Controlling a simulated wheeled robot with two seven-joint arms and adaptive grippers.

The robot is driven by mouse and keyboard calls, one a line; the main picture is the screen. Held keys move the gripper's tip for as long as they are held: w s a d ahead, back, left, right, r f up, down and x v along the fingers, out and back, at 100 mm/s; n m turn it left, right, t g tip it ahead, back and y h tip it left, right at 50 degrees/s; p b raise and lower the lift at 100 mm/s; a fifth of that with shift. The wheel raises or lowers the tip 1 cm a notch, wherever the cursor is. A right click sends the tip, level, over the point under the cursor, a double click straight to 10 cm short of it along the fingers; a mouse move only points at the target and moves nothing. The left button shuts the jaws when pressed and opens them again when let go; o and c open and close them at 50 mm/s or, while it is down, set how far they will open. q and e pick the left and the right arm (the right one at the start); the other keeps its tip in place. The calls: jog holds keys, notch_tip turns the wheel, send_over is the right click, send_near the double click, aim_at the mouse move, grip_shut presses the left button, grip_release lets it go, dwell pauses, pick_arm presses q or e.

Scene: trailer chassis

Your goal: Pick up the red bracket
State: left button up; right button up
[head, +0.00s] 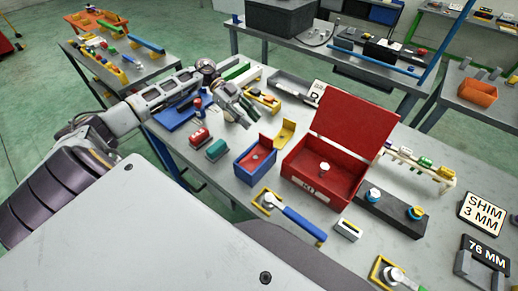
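A red L-shaped piece that looks like the red bracket (265,141) sits in the small blue box (257,177) near the middle of the bench in the head view. Its upright plate shows above the box's back edge, and part of its base shows inside. My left gripper (245,116) reaches in from the left and is above the bench, behind and left of the blue box. It is apart from the bracket in the picture. Its fingertips are small and overlap the clutter, so I cannot tell whether they are open. My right gripper is not in view.
A yellow bracket (284,132) stands right behind the blue box. An open red kit box (315,189) is to its right. Red (200,136) and green (216,149) blocks lie to its left. A blue-handled tool (302,222) lies in front. Other benches stand behind.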

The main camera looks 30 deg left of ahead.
aim_at(263, 135)
pick_arm(q)
jog(key=shift+x, duration=1.2)
jog(key=shift+s+p+x, duration=0.15)
jog(key=shift+p+x, duration=0.3)
jog(key=shift+x, duration=0.4)
jog(key=shift+s+p+x, duration=0.2)
jog(key=shift+p+x, duration=0.2)
jog(key=shift+x, duration=0.5)
jog(key=shift+s+d+f, duration=0.1)
jog(key=shift+d+f, duration=0.45)
jog(key=shift+d, duration=0.1)
jog(key=shift+c, duration=0.4)
grip_shut()
